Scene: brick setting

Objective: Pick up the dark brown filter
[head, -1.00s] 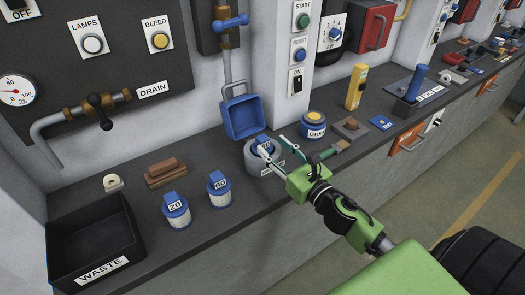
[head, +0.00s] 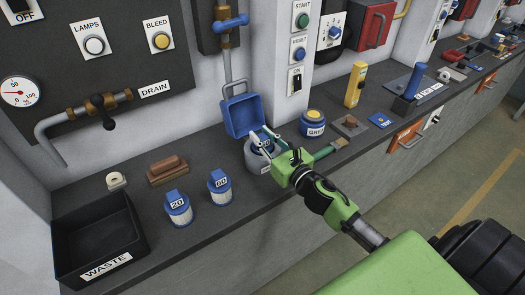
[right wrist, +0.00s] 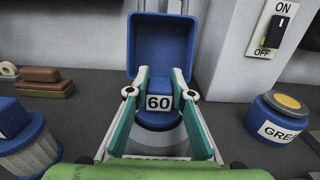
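No dark brown filter can be made out; the filters in view have blue caps. A blue cap labelled 60 (right wrist: 159,103) sits in a round grey housing (head: 255,161) under an open blue lid (head: 243,115). My right gripper (head: 265,136) is at this housing, its two fingers pointing down either side of the cap; in the right wrist view the fingers (right wrist: 162,92) stand apart with the cap between them. Contact cannot be told. Two more blue-capped filters, labelled 20 (head: 178,208) and 60 (head: 220,187), stand upright on the bench. My left gripper is not in view.
A black waste bin (head: 98,240) stands at the left end of the bench. A brown block (head: 168,170) and a roll of tape (head: 116,181) lie behind the filters. A grease tin (head: 313,123) and a green-handled brush (head: 329,149) are right of the housing.

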